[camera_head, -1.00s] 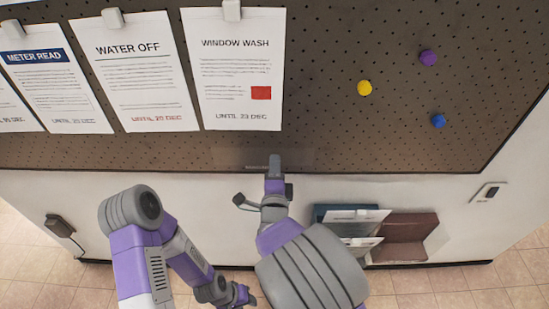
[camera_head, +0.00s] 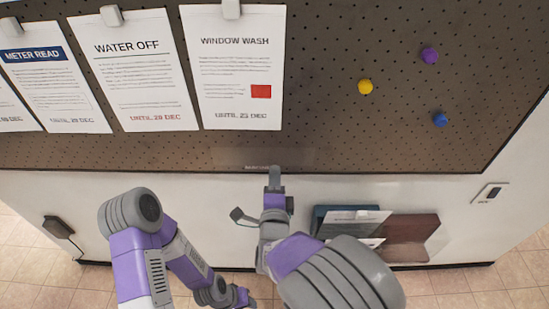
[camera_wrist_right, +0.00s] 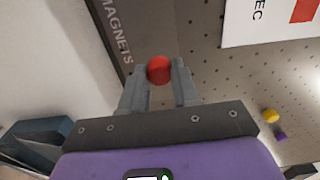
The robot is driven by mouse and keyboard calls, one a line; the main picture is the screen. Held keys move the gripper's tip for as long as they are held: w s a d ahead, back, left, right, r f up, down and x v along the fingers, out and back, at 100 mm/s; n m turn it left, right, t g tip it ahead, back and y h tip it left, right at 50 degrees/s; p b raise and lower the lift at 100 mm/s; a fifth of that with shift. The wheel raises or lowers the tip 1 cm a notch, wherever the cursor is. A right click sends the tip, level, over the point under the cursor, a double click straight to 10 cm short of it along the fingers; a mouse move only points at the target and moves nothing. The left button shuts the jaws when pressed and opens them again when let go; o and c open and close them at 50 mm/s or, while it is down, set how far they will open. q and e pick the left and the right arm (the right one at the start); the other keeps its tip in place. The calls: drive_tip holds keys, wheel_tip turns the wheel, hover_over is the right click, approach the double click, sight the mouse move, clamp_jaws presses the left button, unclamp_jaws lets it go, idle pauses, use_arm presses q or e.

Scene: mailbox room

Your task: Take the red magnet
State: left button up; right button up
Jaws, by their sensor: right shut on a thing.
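The red magnet (camera_wrist_right: 158,69) is a small red ball between the fingertips of my right gripper (camera_wrist_right: 159,82) in the right wrist view. My right gripper is shut on it. In the head view my right gripper (camera_head: 274,178) is at the lower edge of the pegboard (camera_head: 330,120), just below a small label strip, and the magnet is hidden there. My left gripper (camera_head: 240,297) is low in the head view, well below the board, small and partly hidden; its fingers cannot be made out.
Yellow (camera_head: 365,87), purple (camera_head: 430,56) and blue (camera_head: 440,119) magnets sit on the board at right. Notices, including the window wash sheet (camera_head: 234,70), hang at left. A holder with papers (camera_head: 410,240) is on the wall below. A ledge marked MAGNETS (camera_wrist_right: 112,30) runs near my right gripper.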

drive_tip(key=shift+s+b, duration=0.3)
drive_tip(key=shift+s, duration=1.95)
